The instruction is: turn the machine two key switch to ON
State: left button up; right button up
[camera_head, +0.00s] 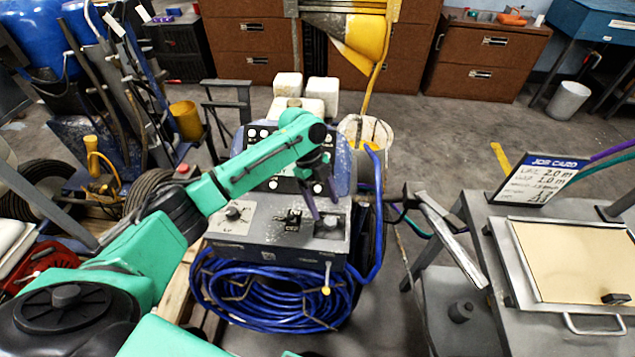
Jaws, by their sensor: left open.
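The line striper (262,235) stands in the middle with a grey control panel on its front. The panel carries a round dial (233,213) at left, a small black switch with a label (292,220) in the middle and a dark knob (330,223) at right. Which of these is the machine two key switch I cannot tell; the labels are too small to read. My left gripper (322,202) reaches in from the left, pointing down, with its fingers apart and nothing between them. It is just above the panel's right part, by the dark knob. My right gripper is out of view.
A coiled blue hose (275,300) hangs below the panel, and a yellow-tipped lever (326,290) sticks out there. A grey bench (490,215) with a job card (540,175) and a tray stands at right. Brown cabinets (485,55) line the back. Open floor lies behind the bench.

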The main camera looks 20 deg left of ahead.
pick_arm(q)
jog(key=b+v, duration=0.1)
jog(key=v, duration=0.9)
